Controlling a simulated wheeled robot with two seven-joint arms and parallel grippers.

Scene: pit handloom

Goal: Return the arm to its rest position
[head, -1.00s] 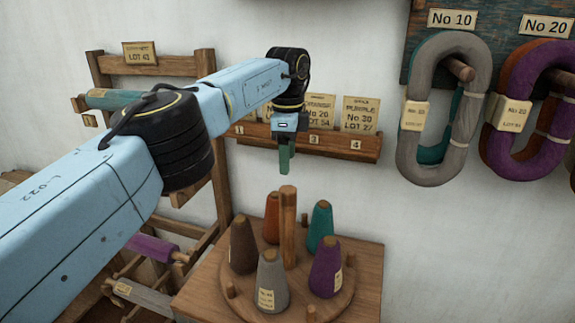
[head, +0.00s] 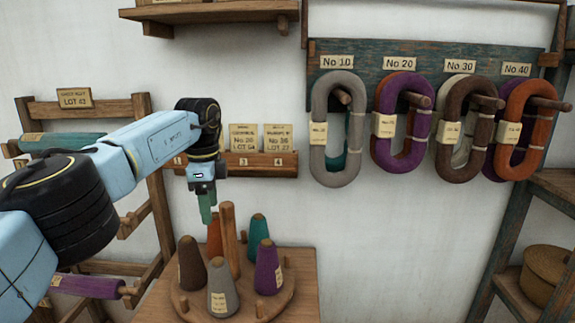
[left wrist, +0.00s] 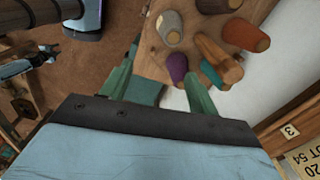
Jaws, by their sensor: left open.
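My left arm reaches in from the left in the head view. Its gripper (head: 206,208) points down, above and just behind the round cone stand (head: 190,306) as seen here. In the left wrist view the two green fingers (left wrist: 158,88) are apart with nothing held between them. Below them are the purple cone (left wrist: 177,67), the grey cone (left wrist: 171,30) and the teal cone (left wrist: 212,76). The stand's tall wooden post (head: 229,240) is close to the fingers in the head view; I cannot tell the exact gap. My right gripper is not seen in the head view.
A card rack (head: 255,164) is on the wall behind the gripper. Hanks such as the grey one (head: 338,130) hang on a peg board at right. A wooden frame (head: 150,130) stands at left. A shelf with a basket (head: 545,275) is at far right.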

